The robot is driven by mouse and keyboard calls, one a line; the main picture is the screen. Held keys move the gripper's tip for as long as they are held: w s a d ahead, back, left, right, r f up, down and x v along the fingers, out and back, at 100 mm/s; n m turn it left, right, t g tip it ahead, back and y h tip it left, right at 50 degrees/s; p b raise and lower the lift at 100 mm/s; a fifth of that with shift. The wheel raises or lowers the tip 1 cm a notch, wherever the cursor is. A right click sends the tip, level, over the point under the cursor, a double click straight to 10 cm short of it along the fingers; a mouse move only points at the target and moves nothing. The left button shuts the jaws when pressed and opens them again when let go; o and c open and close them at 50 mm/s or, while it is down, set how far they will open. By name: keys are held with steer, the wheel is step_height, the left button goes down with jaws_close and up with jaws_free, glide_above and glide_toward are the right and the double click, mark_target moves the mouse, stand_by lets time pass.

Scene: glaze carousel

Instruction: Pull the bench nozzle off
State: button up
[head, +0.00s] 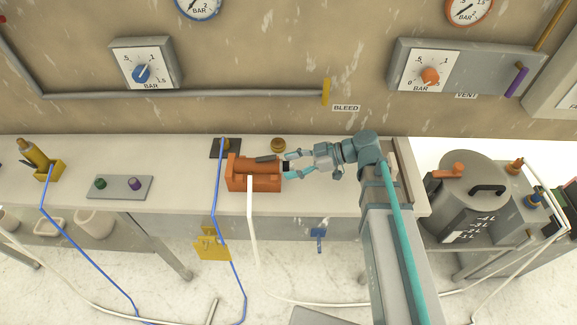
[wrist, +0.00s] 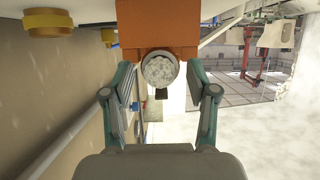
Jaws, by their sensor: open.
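An orange holder (head: 253,183) stands on the bench, with an orange body lying in it and a dark grey piece on top. A white hose hangs from its front. In the wrist view the orange holder (wrist: 158,22) fills the top middle. A round, speckled grey end (wrist: 158,69), which looks like the bench nozzle, faces me below it. My gripper (head: 289,165) is open at the right end of the holder, pointing left. In the wrist view its fingers (wrist: 158,78) stand either side of the round end, with visible gaps. A small dark part shows below the end.
A blue hose (head: 219,190) runs over the bench edge left of the holder. A brass knob (head: 278,145) sits behind my gripper. A grey plate with two knobs (head: 118,187) and a yellow holder (head: 47,170) lie left. A lidded pot (head: 470,200) stands right. The bench front is mostly clear.

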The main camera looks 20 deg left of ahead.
steer(key=shift+b, duration=0.55)
jaws_close()
steer(key=shift+d, duration=0.1)
stand_by(0.4)
steer(key=shift+w+d+b, duration=0.3)
steer(key=shift+d+b, duration=0.05)
steer(key=shift+d, duration=0.6)
steer(key=shift+w+d+b, duration=0.3)
steer(key=shift+d+b, duration=0.05)
steer(key=shift+d, duration=0.55)
steer(key=shift+w+d+b, duration=0.3)
steer(key=shift+d+b, duration=0.05)
steer(key=shift+d, duration=0.6)
